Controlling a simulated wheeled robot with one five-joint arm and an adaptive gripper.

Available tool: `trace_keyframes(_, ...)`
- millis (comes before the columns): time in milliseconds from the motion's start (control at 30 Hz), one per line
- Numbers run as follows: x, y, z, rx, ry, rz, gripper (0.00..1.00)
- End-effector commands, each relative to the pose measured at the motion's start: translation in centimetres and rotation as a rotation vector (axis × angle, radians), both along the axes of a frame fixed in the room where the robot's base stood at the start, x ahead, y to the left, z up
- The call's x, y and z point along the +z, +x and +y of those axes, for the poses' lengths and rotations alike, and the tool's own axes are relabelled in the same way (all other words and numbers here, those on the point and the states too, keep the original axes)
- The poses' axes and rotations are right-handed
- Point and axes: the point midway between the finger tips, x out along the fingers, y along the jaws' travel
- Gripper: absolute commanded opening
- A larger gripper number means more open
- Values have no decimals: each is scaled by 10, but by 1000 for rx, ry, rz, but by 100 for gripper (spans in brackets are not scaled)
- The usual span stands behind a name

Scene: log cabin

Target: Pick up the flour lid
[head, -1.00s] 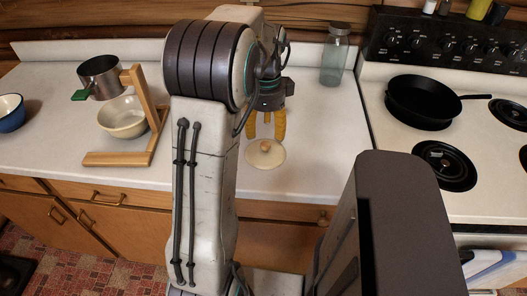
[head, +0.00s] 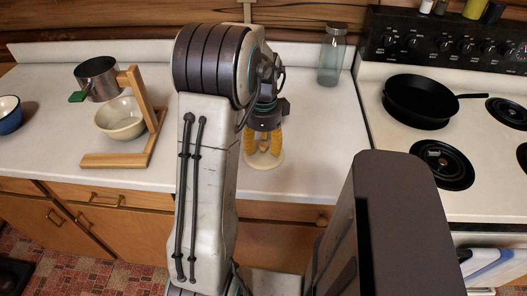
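The flour lid is a round cream disc (head: 264,164) with a small brown knob. It lies flat on the white counter, near the front edge, in the head view. My gripper (head: 264,149) points down right over the lid. Its two yellow fingers stand apart, one on each side of the knob, with a gap between them. The fingers and wrist hide the back part of the lid. I cannot tell whether the fingertips touch the lid.
A wooden stand (head: 139,115) with a metal sifter (head: 97,78) over a cream bowl (head: 121,120) is to the left. A glass jar (head: 331,58) stands at the back. A black skillet (head: 420,102) sits on the stove. The counter around the lid is clear.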

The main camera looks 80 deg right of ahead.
Motion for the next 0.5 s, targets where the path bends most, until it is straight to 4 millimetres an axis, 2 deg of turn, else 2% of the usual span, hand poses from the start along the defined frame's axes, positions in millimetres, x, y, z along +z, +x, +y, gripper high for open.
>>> trace_keyframes(67, 0, 0, 0, 0, 0, 0, 44)
trace_keyframes(500, 0, 0, 0, 0, 0, 0, 5)
